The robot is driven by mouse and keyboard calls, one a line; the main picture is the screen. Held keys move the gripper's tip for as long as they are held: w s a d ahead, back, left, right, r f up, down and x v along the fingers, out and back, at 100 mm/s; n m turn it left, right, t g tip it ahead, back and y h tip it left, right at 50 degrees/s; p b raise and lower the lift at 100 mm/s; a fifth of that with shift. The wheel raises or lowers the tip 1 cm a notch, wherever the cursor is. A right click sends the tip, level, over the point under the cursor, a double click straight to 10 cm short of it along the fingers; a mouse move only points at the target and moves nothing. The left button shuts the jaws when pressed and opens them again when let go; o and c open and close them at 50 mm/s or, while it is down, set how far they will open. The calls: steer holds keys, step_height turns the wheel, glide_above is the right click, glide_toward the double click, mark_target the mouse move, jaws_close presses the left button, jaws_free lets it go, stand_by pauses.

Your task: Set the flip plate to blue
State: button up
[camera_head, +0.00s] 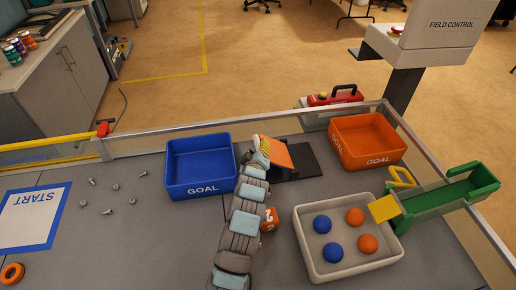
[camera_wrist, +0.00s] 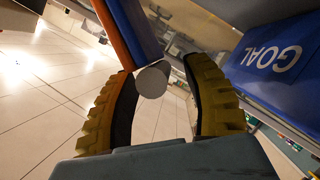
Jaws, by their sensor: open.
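The flip plate (camera_head: 277,152) stands tilted on a dark base (camera_head: 306,160) in the head view, its orange face showing. In the wrist view the flip plate (camera_wrist: 138,22) shows a blue face and an orange side. A pale grey round end (camera_wrist: 152,80) sits at its lower end. My gripper (camera_head: 262,149) is at the plate's left side in the head view. In the wrist view my gripper (camera_wrist: 161,68) is open, with the grey end between its yellow-and-black fingers, close to the left one. I cannot tell whether they touch. My arm hides part of the plate's left side.
A blue GOAL bin (camera_head: 201,190) stands left of my arm, also in the wrist view (camera_wrist: 246,75). An orange GOAL bin (camera_head: 340,145) is to the right. A pale tray (camera_head: 302,237) with balls, an orange cube (camera_head: 270,219) and a green chute (camera_head: 445,197) are nearby.

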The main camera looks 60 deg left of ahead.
steer(key=shift+x, duration=0.9)
jaws_close()
